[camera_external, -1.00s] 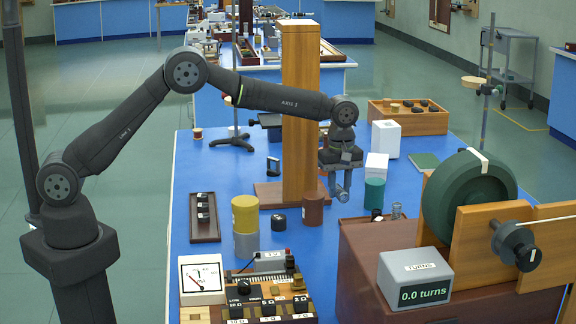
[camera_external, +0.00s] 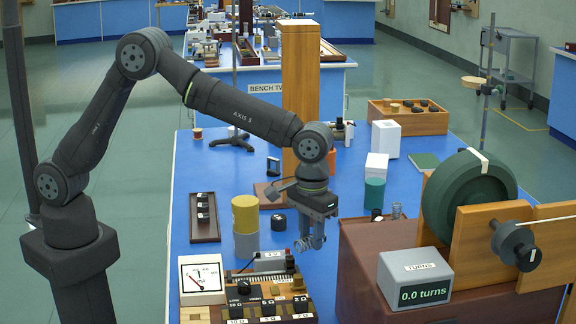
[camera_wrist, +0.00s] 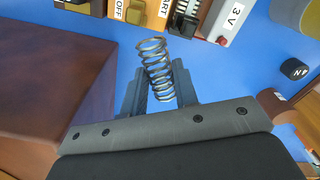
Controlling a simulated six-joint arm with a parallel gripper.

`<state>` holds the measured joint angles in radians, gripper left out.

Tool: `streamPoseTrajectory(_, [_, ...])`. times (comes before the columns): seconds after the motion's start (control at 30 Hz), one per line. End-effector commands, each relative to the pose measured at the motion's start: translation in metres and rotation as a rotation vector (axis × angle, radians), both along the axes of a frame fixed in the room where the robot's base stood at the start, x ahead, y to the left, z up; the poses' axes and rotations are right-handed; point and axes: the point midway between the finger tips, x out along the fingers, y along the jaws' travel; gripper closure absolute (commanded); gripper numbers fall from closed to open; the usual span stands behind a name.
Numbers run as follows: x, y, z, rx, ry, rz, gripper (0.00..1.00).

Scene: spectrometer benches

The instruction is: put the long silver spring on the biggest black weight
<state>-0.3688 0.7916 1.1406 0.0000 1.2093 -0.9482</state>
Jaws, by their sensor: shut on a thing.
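My gripper (camera_external: 312,243) is shut on a silver coil spring (camera_external: 301,244), held above the blue bench. In the wrist view the spring (camera_wrist: 156,66) stands out beyond the fingers (camera_wrist: 158,92), tilted, its far end free. Several black weights lie in a brown tray (camera_external: 205,236) at the left. A single black cylinder (camera_external: 278,221) stands on the bench behind and left of my gripper; a marked black cylinder also shows in the wrist view (camera_wrist: 294,69). I cannot tell which weight is biggest. A second, shorter-looking coil (camera_external: 397,211) stands beside a small black piece (camera_external: 376,214).
A wooden post (camera_external: 300,90) rises behind my gripper. Yellow and grey cylinders (camera_external: 245,215) stand to its left. The circuit board (camera_external: 268,298) and meter (camera_external: 202,279) lie in front. The brown box (camera_external: 355,262) with the turns counter (camera_external: 414,279) is at the right.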

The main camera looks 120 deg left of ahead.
Motion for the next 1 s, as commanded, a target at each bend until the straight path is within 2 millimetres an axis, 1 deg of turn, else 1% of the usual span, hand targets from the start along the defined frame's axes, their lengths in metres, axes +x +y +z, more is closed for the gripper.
streamPoseTrajectory(0.03, [0.002, -0.031, 0.002, 0.0, 0.001, -0.109, 0.98])
streamPoseTrajectory(0.07, [0.002, -0.047, 0.003, 0.0, 0.0, -0.176, 0.98])
streamPoseTrajectory(0.1, [0.001, -0.068, 0.004, 0.0, 0.0, -0.265, 0.98])
streamPoseTrajectory(0.17, [-0.001, -0.099, 0.005, 0.0, 0.0, -0.397, 0.98])
streamPoseTrajectory(0.2, [-0.004, -0.119, 0.005, 0.0, 0.0, -0.481, 0.98])
streamPoseTrajectory(0.3, [-0.012, -0.161, 0.006, 0.0, 0.001, -0.673, 0.98])
streamPoseTrajectory(0.4, [-0.021, -0.194, 0.007, 0.0, 0.0, -0.827, 0.98])
streamPoseTrajectory(0.5, [-0.028, -0.216, 0.007, 0.0, 0.0, -0.934, 0.98])
streamPoseTrajectory(0.63, [-0.036, -0.234, 0.004, -0.001, 0.001, -1.021, 0.98])
streamPoseTrajectory(0.67, [-0.039, -0.239, 0.001, -0.001, 0.001, -1.043, 0.98])
streamPoseTrajectory(0.8, [-0.06, -0.271, -0.02, -0.002, 0.004, -1.173, 0.98])
streamPoseTrajectory(0.9, [-0.075, -0.289, -0.035, -0.002, 0.004, -1.257, 0.98])
streamPoseTrajectory(1.0, [-0.084, -0.3, -0.043, -0.001, 0.002, -1.307, 0.98])
